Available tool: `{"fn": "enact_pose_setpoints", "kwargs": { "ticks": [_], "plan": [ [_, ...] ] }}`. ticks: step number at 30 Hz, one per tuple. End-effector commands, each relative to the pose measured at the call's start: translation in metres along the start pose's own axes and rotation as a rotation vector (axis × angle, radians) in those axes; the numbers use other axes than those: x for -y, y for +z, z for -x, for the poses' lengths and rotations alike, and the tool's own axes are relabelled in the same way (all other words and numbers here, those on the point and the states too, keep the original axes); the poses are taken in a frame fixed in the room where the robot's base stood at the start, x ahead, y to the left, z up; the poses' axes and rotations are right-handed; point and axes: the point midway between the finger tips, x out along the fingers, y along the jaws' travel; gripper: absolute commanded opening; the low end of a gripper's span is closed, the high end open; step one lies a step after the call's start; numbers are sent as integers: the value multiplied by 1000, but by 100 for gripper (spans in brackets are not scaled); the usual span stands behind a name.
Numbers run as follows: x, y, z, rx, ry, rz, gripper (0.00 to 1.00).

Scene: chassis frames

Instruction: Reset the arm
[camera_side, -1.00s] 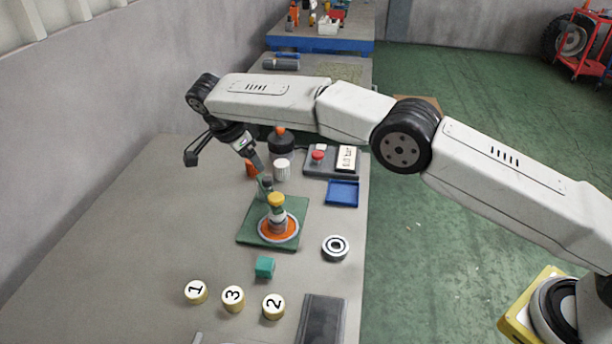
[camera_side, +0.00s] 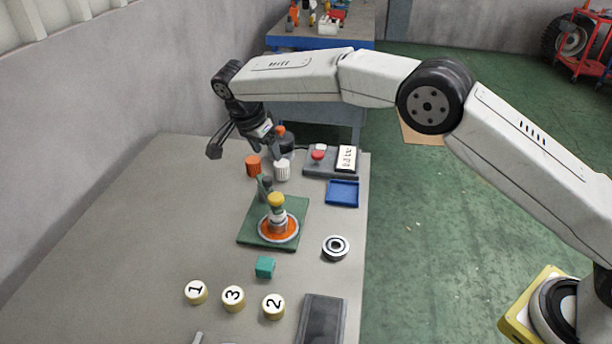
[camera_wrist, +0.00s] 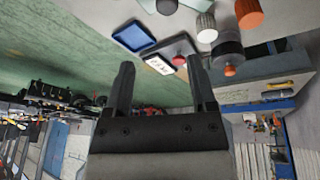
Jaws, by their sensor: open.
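My gripper (camera_side: 266,132) is raised above the back part of the grey table (camera_side: 130,230), near the dark bottle with an orange cap (camera_side: 284,142). In the wrist view my gripper (camera_wrist: 160,75) has its two dark fingers spread apart with nothing between them. A yellow-topped piece (camera_side: 277,205) stands on an orange disc (camera_side: 291,233) with a pale rim, on a green mat (camera_side: 253,236). These sit below and apart from my gripper.
An orange cylinder (camera_side: 253,166), a white ribbed cap (camera_side: 282,171), a red-button box (camera_side: 317,160) and a blue tray (camera_side: 342,193) stand at the back. A metal ring (camera_side: 335,248), teal cube (camera_side: 265,267), numbered discs (camera_side: 233,298) and dark plate (camera_side: 322,318) lie nearer. The left side is clear.

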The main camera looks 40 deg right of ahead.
Motion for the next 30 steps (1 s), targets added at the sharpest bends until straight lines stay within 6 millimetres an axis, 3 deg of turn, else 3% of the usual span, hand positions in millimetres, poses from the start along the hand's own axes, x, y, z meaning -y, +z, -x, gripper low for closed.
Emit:
{"fn": "enact_pose_setpoints", "kwargs": {
  "ticks": [14, 30],
  "plan": [
    [-55, -44, -10, 93, -77, 368, 72],
    [-153, -70, -30, 135, -211, 735, 72]
  ]
}}
